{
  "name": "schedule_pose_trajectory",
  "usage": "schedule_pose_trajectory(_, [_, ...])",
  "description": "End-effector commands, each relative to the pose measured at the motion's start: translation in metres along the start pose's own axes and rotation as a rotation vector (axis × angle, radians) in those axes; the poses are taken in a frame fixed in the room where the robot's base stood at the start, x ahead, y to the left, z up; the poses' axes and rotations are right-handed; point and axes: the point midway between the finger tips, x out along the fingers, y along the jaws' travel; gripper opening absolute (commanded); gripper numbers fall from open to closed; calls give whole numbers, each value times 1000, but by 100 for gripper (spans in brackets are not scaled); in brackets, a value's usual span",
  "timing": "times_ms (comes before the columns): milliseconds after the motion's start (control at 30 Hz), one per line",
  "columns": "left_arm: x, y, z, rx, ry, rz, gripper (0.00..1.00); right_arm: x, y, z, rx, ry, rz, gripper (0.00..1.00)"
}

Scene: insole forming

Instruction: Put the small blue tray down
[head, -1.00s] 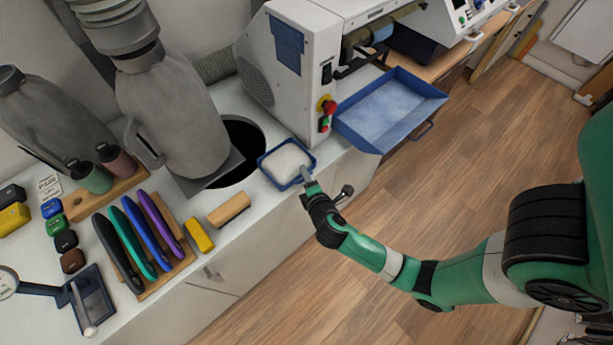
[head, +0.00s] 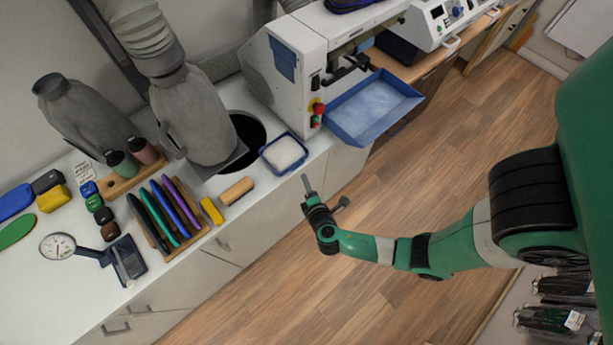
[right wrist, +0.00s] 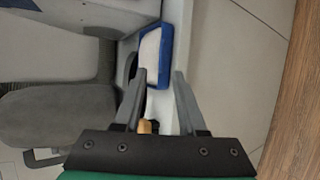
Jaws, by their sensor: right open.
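The small blue tray (head: 284,153) sits on the white counter near its front edge, with a pale white layer inside. It is just in front of the grey-white machine and beside the round black opening. It also shows in the right wrist view (right wrist: 141,60), beyond the fingertips. My right gripper (head: 306,180) is off the counter edge, to the lower right of the tray and apart from it. In the right wrist view its two fingers (right wrist: 160,76) are spread with nothing between them. My left gripper is not in view.
A larger blue tray (head: 371,108) juts out from the machine (head: 285,77). A wooden block (head: 237,191), a yellow block (head: 211,210) and a rack of coloured insoles (head: 170,213) lie left of the small tray. The floor (head: 330,290) before the counter is clear.

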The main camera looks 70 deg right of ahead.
Motion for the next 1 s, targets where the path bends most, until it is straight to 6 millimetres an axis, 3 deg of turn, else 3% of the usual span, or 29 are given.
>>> schedule_pose_trajectory(500, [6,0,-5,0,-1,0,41,-2,0,2,4,-4,1,40])
schedule_pose_trajectory(567, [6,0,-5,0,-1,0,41,-2,7,-3,25,3,4,40])
schedule_pose_trajectory(633, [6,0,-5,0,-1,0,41,-1,27,-19,96,28,12,40])
schedule_pose_trajectory(667, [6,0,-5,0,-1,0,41,0,41,-30,147,47,17,40])
schedule_pose_trajectory(767, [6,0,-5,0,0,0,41,-6,114,-78,387,154,37,40])
schedule_pose_trajectory(867, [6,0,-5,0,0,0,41,-30,216,-130,681,333,57,40])
schedule_pose_trajectory(900, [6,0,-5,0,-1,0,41,-45,258,-146,792,418,65,40])
schedule_pose_trajectory(967, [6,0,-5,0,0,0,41,-74,322,-163,946,553,77,40])
schedule_pose_trajectory(1000, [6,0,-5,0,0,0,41,-96,362,-171,1040,650,84,40])
